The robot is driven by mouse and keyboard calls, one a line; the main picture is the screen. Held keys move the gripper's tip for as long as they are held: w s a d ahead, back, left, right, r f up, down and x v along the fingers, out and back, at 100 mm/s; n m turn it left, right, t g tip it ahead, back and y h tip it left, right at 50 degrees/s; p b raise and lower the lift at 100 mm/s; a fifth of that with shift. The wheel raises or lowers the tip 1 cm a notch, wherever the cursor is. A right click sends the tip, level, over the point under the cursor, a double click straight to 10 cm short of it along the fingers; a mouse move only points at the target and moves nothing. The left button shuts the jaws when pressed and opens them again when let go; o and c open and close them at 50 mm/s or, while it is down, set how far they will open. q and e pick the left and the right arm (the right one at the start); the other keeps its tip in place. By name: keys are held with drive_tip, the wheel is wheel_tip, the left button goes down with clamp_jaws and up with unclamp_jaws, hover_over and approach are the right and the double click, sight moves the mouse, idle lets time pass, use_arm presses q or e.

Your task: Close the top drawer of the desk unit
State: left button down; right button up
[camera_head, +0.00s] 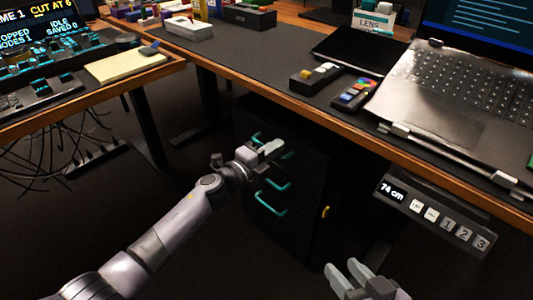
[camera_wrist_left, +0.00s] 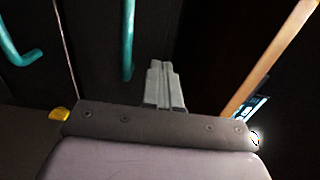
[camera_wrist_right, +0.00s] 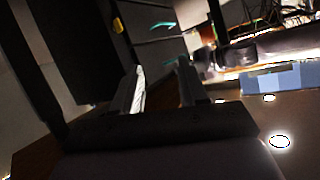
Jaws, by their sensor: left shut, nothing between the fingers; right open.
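The black drawer unit (camera_head: 300,215) stands under the desk, with teal handles on its front. The top handle (camera_head: 257,138) is partly hidden by my left gripper (camera_head: 272,150), which is shut and empty at the top drawer's front. In the left wrist view the shut fingers (camera_wrist_left: 160,85) point toward a teal handle (camera_wrist_left: 128,45); I cannot tell whether they touch the drawer. My right gripper (camera_head: 345,277) is open and empty, low and right of the unit. The right wrist view shows its open fingers (camera_wrist_right: 160,90) and the unit (camera_wrist_right: 95,50) beyond. How far the top drawer stands out is unclear.
The wooden desk edge (camera_head: 290,100) runs above the unit. A height control panel (camera_head: 435,215) hangs under the edge at right. A laptop (camera_head: 450,95) lies on the desk. A second desk with cables (camera_head: 60,150) is at left. The floor before the unit looks clear.

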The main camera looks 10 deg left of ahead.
use_arm(q)
drive_tip(key=p+v, duration=0.3)
drive_tip(key=v, duration=0.8)
drive_tip(key=shift+s+a, duration=0.2)
drive_tip(key=shift+a, duration=0.05)
use_arm(e)
drive_tip(key=shift+s+d+r+n+h, duration=0.15)
drive_tip(key=shift+s+d+r+h, duration=0.05)
drive_tip(key=shift+s+d+h, duration=0.35)
drive_tip(key=shift+s+d+r+n+h, duration=0.15)
drive_tip(key=shift+s+d+h, duration=0.25)
drive_tip(key=shift+d, duration=0.2)
